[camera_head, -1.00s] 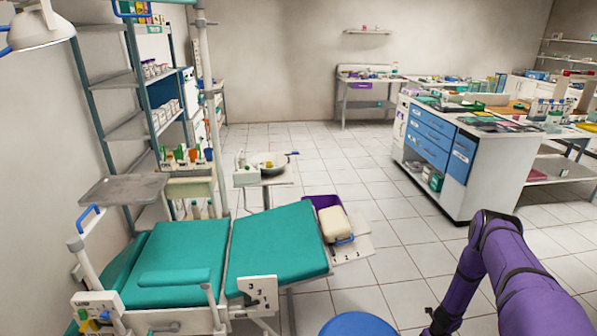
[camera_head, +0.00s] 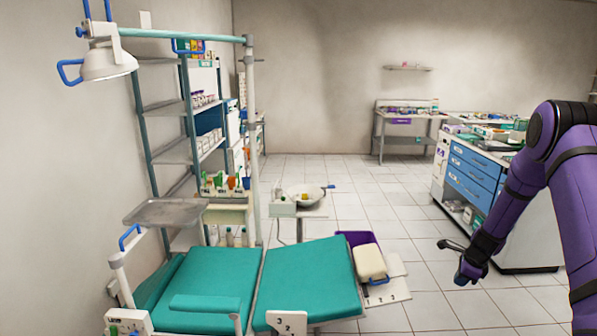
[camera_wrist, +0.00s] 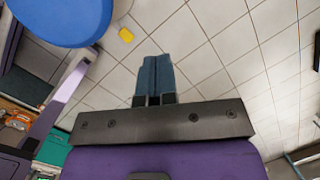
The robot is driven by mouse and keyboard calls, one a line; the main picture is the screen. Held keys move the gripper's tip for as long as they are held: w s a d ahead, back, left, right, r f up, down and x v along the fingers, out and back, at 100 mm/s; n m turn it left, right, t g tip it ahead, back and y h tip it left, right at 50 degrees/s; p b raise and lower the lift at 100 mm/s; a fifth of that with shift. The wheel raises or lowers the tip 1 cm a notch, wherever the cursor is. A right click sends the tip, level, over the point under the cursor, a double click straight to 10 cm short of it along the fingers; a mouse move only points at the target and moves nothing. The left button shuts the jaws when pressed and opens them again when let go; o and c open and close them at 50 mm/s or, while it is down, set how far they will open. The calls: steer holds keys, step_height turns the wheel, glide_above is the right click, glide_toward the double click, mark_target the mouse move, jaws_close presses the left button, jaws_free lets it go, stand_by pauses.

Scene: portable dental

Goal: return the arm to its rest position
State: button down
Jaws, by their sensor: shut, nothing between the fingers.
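My purple arm (camera_head: 545,170) rises at the right of the head view and bends down toward my gripper. My gripper (camera_head: 445,244) hangs in the air above the tiled floor, to the right of the teal dental chair (camera_head: 305,275). In the wrist view my gripper (camera_wrist: 157,60) has its two blue-grey fingers together, with nothing between them. The fingers point at bare floor tiles, clear of any object.
A drawer cabinet (camera_head: 473,175) stands behind my arm. A blue round seat (camera_wrist: 60,20) and a small yellow item (camera_wrist: 126,35) show in the wrist view. The middle floor is clear.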

steer(key=s+a+r+n, duration=0.2)
steer(key=a+r+n, duration=0.15)
steer(key=r, duration=0.55)
steer(key=s+a+r+n+t, duration=0.1)
steer(key=s+a+r+n, duration=0.2)
steer(key=r, duration=0.6)
steer(key=a+r+n, duration=0.3)
steer(key=a+r, duration=0.2)
steer(key=r, duration=0.4)
steer(key=s+a+r+n, duration=0.6)
steer(key=s+a+r, duration=0.2)
steer(key=s+r, duration=0.4)
steer(key=s+a+r+n, duration=0.1)
steer(key=s+n, duration=0.2)
steer(key=s, duration=0.4)
steer(key=s+a+r+n+t, duration=0.1)
steer(key=s+r+n, duration=0.1)
steer(key=s, duration=0.6)
steer(key=s+a+r+n+t+h, duration=0.1)
steer(key=s+a+r+n, duration=0.1)
steer(key=s+n, duration=0.2)
steer(key=s, duration=0.3)
steer(key=shift+s, duration=0.3)
steer(key=shift+a, duration=0.1)
